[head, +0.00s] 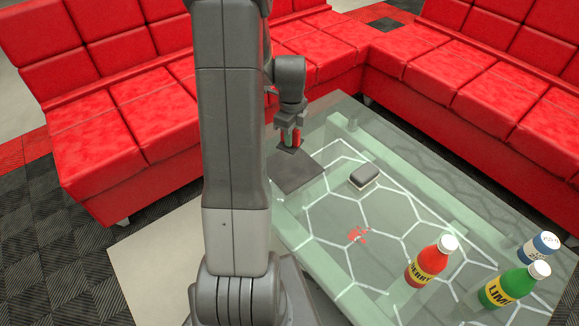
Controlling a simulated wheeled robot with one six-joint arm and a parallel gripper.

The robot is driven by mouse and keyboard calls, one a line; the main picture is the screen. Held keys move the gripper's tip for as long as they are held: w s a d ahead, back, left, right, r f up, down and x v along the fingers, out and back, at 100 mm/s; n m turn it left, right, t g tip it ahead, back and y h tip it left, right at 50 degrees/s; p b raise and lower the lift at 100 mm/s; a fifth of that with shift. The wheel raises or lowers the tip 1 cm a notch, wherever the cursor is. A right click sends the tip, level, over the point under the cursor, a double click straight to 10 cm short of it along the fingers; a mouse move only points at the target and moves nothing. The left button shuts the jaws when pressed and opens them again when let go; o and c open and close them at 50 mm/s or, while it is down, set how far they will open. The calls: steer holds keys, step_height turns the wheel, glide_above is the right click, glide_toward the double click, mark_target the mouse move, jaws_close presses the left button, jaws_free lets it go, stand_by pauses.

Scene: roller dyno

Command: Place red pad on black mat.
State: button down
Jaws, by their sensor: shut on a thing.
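My gripper (290,138) points down at the far left part of the glass table. It is shut on the red pad (297,137), which shows as a small red strip between the fingers. The rest of the pad is hidden by the fingers. The black mat (300,174) is a dark, flat square on the table. The gripper is over its far edge. I cannot tell whether the pad touches the mat. My arm covers part of the view left of the mat.
A grey block with a pale base (364,176) lies right of the mat. A red bottle (428,264), a green bottle (512,287) and a blue-and-white container (538,247) stand at the near right. Red sofas (135,130) border the glass table (390,215). Its middle is clear.

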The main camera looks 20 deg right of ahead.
mark_target(291, 167)
step_height(291, 167, down, 10)
steer(key=b, duration=0.3)
steer(key=shift+r, duration=0.15)
steer(key=c, duration=1.4)
jaws_free()
steer(key=shift+o, duration=0.2)
step_height(291, 167, up, 12)
steer(key=p, duration=0.3)
steer(key=shift+p, duration=0.3)
step_height(291, 167, down, 13)
steer(key=b, duration=0.4)
steer(key=shift+b, duration=0.3)
step_height(291, 167, up, 4)
steer(key=shift+f+p, duration=0.25)
steer(key=shift+p, duration=0.6)
steer(key=shift+r, duration=0.6)
